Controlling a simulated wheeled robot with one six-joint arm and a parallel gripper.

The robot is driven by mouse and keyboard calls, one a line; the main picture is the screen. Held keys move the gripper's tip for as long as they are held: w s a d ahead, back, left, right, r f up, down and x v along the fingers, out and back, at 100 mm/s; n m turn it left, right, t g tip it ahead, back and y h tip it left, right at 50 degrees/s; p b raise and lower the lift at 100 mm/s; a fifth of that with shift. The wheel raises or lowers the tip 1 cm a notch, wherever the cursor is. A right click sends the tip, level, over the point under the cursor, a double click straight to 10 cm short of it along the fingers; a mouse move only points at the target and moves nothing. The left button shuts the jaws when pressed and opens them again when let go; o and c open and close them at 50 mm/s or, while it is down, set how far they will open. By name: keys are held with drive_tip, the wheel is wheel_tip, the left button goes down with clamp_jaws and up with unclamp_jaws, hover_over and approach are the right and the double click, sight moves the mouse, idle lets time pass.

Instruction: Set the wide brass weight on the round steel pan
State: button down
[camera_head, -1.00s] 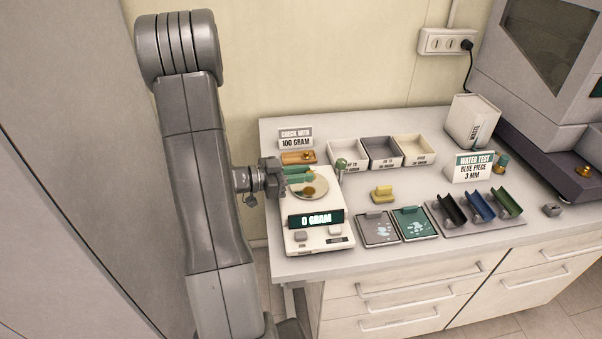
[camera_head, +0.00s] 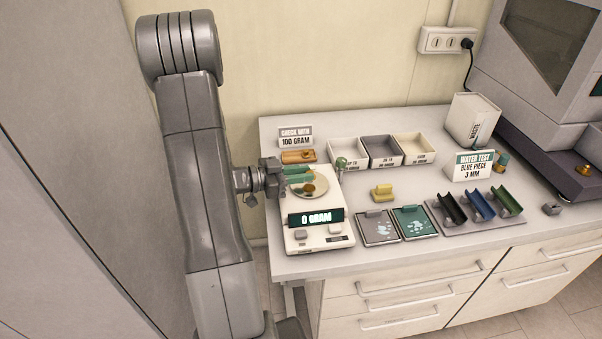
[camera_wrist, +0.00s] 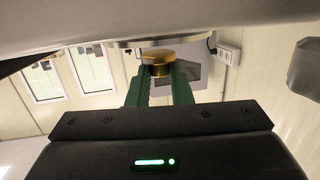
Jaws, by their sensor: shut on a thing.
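My gripper (camera_head: 299,174), with green fingers, reaches in from the left over the round steel pan (camera_head: 322,195) of the white scale. It is shut on the wide brass weight (camera_head: 308,189), which also shows between the fingertips in the wrist view (camera_wrist: 158,57). That view looks upside down, with the pan's edge (camera_wrist: 125,43) along the top. The weight is very close to the pan; I cannot tell whether they touch. The scale display (camera_head: 316,218) reads 0 GRAM.
A wooden weight holder (camera_head: 298,157) and a "100 gram" sign (camera_head: 295,137) stand behind the scale.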

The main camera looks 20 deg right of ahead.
drive_tip(key=shift+f+b, duration=0.5)
drive_tip(key=shift+f, duration=0.3)
drive_tip(key=c, duration=1.2)
unclamp_jaws()
drive_tip(key=shift+a, duration=0.1)
drive_tip(key=a+r+b, duration=0.2)
drive_tip(key=a, duration=1.1)
drive_tip(key=shift+w+a, duration=0.25)
drive_tip(key=shift+w, duration=0.15)
drive_tip(key=shift+d, duration=0.1)
drive_tip(key=d, duration=0.4)
drive_tip(key=d+f+p, duration=0.1)
drive_tip(key=d, duration=0.4)
drive_tip(key=d+p, duration=0.1)
drive_tip(key=d, duration=0.3)
drive_tip(key=shift+s+d+f, duration=0.3)
drive_tip(key=shift+s+f, duration=0.1)
drive_tip(key=shift+r, duration=0.1)
